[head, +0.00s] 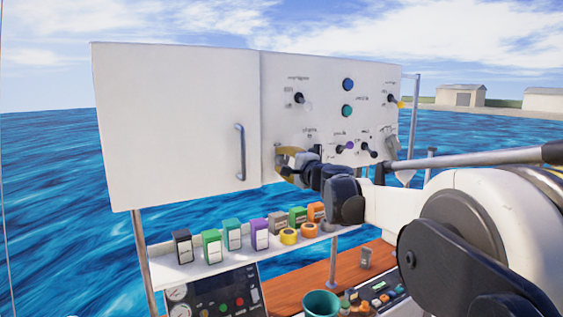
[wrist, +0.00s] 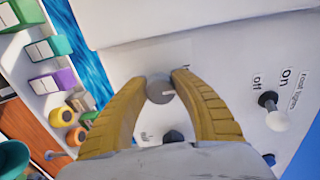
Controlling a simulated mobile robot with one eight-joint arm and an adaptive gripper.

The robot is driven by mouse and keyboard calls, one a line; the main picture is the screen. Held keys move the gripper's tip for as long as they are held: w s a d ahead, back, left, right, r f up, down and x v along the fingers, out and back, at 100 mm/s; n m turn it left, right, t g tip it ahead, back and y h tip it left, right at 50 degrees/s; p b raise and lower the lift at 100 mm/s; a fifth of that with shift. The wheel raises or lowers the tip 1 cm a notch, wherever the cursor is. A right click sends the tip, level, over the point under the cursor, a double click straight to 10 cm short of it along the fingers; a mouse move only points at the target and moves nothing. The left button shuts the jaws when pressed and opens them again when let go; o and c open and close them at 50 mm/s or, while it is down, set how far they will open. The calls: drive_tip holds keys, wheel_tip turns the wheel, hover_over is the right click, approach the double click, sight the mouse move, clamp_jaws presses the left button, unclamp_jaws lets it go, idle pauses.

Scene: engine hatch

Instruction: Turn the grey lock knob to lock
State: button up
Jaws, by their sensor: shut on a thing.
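The grey lock knob (wrist: 159,89) is a small round knob on the white panel (head: 330,75). In the wrist view a pale mark on its face points to the right. My gripper (wrist: 160,80) has its two yellow fingers closed on opposite sides of the knob. In the head view my gripper (head: 284,160) is at the panel's lower left, close to the door seam, and the knob is hidden behind it. The lettering by the knob is mostly covered by the fingers, so I cannot read its positions.
A white hatch door (head: 180,125) with a blue-grey handle (head: 240,152) is left of the panel. A white-tipped switch (wrist: 272,108) marked on and off sits to the right in the wrist view. A shelf (head: 190,272) of coloured boxes and rolls lies below.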

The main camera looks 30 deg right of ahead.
idle(0.3)
drive_tip(key=o, duration=1.2)
drive_tip(key=s, duration=1.2)
drive_tip(key=shift+d, duration=0.2)
